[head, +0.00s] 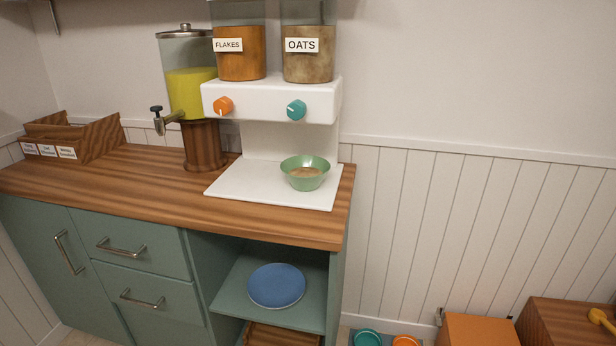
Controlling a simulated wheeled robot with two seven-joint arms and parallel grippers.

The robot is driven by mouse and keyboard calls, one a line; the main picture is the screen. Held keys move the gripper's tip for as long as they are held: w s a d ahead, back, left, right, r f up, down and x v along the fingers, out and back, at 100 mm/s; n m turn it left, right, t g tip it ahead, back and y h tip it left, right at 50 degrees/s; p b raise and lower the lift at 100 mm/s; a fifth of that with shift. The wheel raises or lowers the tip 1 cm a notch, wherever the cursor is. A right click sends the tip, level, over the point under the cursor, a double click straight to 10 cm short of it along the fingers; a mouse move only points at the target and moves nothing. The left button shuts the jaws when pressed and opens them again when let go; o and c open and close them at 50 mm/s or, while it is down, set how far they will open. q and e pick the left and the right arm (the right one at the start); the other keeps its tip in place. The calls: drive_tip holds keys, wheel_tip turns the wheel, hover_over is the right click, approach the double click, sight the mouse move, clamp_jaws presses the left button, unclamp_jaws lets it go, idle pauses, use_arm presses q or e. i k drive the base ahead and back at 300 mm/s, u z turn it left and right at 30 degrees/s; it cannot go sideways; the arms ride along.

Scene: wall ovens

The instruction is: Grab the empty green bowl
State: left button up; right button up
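A green bowl (305,176) stands upright on the white base plate (235,187) of the cereal dispenser, below the teal knob. It does not look empty: a tan-brown content shows inside it. Neither of my grippers is in view.
The dispenser (258,103) has containers labelled flakes and oats. A yellow drink dispenser (190,90) and a wooden box (75,140) stand on the wooden counter (130,185). A blue plate (277,285) lies on the open shelf below. Teal (367,338) and orange (405,341) round items show at the bottom edge.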

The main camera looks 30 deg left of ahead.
sight(303, 172)
drive_tip(key=u, duration=2.6)
drive_tip(key=i, duration=1.35)
drive_tip(key=z, duration=0.95)
